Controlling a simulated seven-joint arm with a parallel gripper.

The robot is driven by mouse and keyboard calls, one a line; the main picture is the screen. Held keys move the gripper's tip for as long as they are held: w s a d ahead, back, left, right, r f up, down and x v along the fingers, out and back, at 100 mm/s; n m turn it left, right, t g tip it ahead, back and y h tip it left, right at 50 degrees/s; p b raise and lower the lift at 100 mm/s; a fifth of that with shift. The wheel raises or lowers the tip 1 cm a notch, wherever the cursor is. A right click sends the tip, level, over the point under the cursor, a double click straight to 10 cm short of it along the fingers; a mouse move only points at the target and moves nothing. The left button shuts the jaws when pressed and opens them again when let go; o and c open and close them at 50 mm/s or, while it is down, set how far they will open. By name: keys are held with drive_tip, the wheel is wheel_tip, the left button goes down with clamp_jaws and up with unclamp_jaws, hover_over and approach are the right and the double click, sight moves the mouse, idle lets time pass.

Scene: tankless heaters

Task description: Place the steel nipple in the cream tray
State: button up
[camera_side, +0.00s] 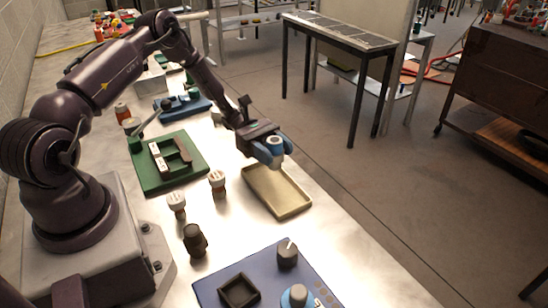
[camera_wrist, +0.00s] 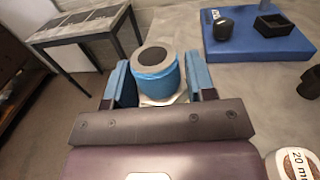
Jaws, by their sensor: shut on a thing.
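The steel nipple (camera_wrist: 157,72), a short upright cylinder with a grey rim, a dark opening and a blue band, is between my gripper's blue fingers (camera_wrist: 160,83) in the wrist view. In the side view, my gripper (camera_side: 272,150) is shut on it. The nipple's grey lower end (camera_side: 276,162) points down above the far end of the cream tray (camera_side: 277,193). The tray is a shallow rectangle with a raised rim, and its visible floor is empty. In the wrist view the nipple and fingers hide most of the tray.
A green board (camera_side: 190,172) with blocks lies left of the tray. A blue panel (camera_side: 262,265) with knobs and a black square dish is in front. The bench edge runs close to the tray's right.

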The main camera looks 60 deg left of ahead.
drive_tip(key=shift+f, duration=3)
drive_tip(key=shift+f, duration=0.75)
